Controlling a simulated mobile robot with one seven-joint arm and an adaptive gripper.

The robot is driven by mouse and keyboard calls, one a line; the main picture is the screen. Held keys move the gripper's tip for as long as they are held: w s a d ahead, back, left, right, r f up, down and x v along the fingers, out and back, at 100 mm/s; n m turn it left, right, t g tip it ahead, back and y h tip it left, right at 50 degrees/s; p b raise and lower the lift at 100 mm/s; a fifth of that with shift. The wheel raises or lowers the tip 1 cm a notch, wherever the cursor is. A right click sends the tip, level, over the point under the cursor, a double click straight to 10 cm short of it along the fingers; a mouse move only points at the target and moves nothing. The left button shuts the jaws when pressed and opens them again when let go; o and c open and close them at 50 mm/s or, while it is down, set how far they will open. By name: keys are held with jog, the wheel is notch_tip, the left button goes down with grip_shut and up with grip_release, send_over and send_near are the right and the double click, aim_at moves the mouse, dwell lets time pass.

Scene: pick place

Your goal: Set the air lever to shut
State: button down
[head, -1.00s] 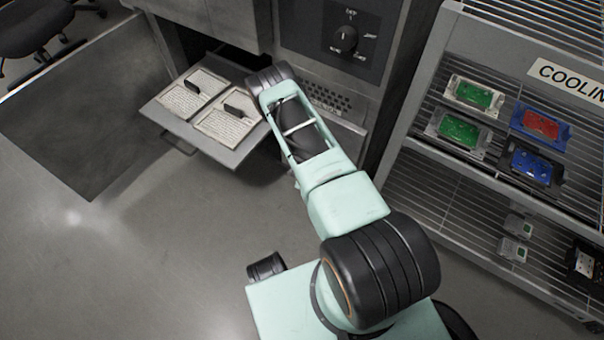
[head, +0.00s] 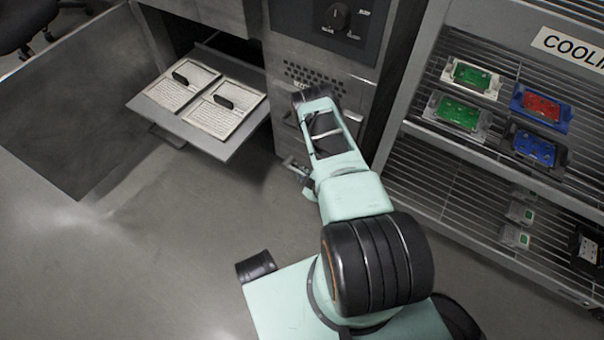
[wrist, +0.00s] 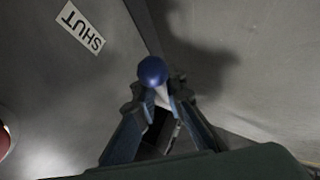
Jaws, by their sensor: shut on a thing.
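The air lever (wrist: 152,71) shows in the wrist view as a blue ball knob on a pale stem. My gripper (wrist: 157,98) is shut on the lever, with a finger on each side of the stem just below the knob. A white label reading SHUT (wrist: 82,27) is on the grey panel to the upper left of the knob. In the head view my gripper (head: 292,164) is small and low by the front of the grey cabinet, partly behind my arm. The lever cannot be made out there.
An open drawer (head: 205,140) with two pale, written panels with black handles stands left of my arm. A rotary dial (head: 337,16) is on the cabinet above. A wire rack (head: 440,175) with green, red and blue modules stands to the right. The floor at the left is clear.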

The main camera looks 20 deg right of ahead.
jog(key=shift+s+d+f, duration=0.2)
jog(key=shift+d, duration=0.2)
jog(key=c, duration=2)
grip_release()
jog(key=shift+o, duration=0.2)
jog(key=shift+w+a, duration=0.1)
jog(key=shift+a, duration=0.05)
jog(key=shift+w+a+r, duration=0.1)
jog(key=shift+r, duration=0.35)
jog(key=r, duration=0.9)
jog(key=shift+d+r, duration=0.2)
jog(key=shift+d, duration=0.1)
jog(key=s+a+r+p, duration=0.3)
jog(key=a+r+p, duration=0.2)
jog(key=r+p, duration=0.4)
jog(key=shift+r+p, duration=0.3)
jog(key=shift+r, duration=0.7)
